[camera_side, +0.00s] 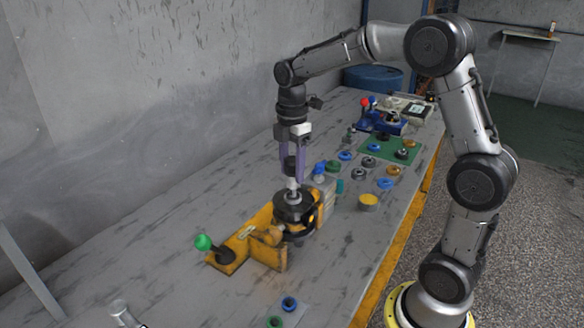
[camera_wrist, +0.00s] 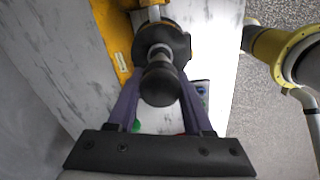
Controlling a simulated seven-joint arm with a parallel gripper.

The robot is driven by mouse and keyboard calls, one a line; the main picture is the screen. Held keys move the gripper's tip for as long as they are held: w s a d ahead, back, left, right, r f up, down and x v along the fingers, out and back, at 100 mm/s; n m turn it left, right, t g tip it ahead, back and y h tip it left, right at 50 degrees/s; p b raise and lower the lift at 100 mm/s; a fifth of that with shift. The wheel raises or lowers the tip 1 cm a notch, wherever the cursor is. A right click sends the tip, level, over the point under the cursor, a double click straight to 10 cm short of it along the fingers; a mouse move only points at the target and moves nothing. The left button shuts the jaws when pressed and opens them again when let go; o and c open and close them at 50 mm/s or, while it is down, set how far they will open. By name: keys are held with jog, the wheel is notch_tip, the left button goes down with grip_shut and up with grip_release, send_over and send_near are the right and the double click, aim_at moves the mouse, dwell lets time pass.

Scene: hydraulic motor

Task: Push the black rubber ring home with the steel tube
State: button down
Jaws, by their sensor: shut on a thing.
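My gripper (camera_side: 292,166) points straight down above the work, its purple fingers shut on the steel tube (camera_side: 292,187) near its black upper end. In the wrist view the fingers (camera_wrist: 160,88) grip either side of the tube's black end (camera_wrist: 160,86). The tube stands about upright over the middle of the black motor housing (camera_side: 294,206), which also shows in the wrist view (camera_wrist: 176,40). Its lower end meets or is very near the housing top; exact contact cannot be told. I cannot make out the black rubber ring; the tube and housing may hide it.
A yellow vise (camera_side: 283,258) with a green-knobbed lever (camera_side: 203,242) holds the housing. A green mat (camera_side: 385,148) and several rings and small parts lie behind to the right. A yellow-topped pot (camera_side: 369,200) stands to the right.

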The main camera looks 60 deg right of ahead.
jog(key=shift+f, duration=0.7)
dwell(1.0)
jog(key=shift+f, duration=0.35)
jog(key=shift+f, duration=0.15)
jog(key=c, duration=0.9)
grip_release()
grip_shut()
